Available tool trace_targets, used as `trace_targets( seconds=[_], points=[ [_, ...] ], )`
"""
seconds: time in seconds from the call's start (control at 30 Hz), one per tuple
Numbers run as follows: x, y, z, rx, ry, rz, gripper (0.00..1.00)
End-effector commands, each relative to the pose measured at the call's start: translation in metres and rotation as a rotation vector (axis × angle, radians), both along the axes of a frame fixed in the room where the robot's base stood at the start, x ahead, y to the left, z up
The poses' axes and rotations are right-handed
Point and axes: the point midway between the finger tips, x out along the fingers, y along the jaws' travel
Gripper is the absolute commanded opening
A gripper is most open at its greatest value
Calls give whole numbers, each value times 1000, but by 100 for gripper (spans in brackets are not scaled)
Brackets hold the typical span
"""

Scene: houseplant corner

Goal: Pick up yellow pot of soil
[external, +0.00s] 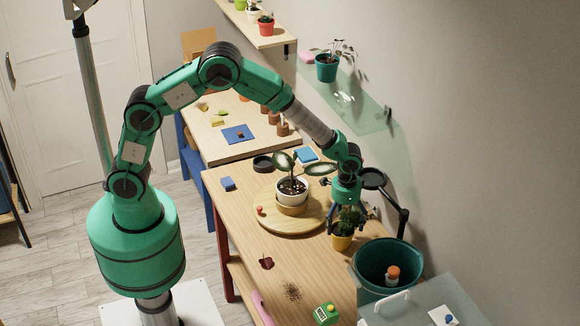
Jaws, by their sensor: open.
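The yellow pot of soil (341,243) stands on the wooden table (240,207), to the right of the round board, with a leafy green plant rising from it. My gripper (346,212) is open and points down over this pot, with its fingers around or just in front of the leaves. The fingers overlap the foliage in the picture, so I cannot tell whether they touch it. The pot's rim and soil are partly hidden by leaves and fingers.
A round wooden board (274,223) holds a white pot (292,194) close to the left. A dark green bin (370,281) stands just right of the yellow pot. A black lamp (397,202) and the wall are close behind. Soil (292,292) lies spilled on the front table.

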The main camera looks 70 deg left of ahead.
Motion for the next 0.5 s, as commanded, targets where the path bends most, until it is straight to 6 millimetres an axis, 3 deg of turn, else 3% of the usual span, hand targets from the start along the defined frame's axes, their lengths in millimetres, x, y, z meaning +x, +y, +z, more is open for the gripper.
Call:
trace_targets(
  seconds=[0.5],
  points=[
    [0,0,-44,0,1,0,90]
  ],
)
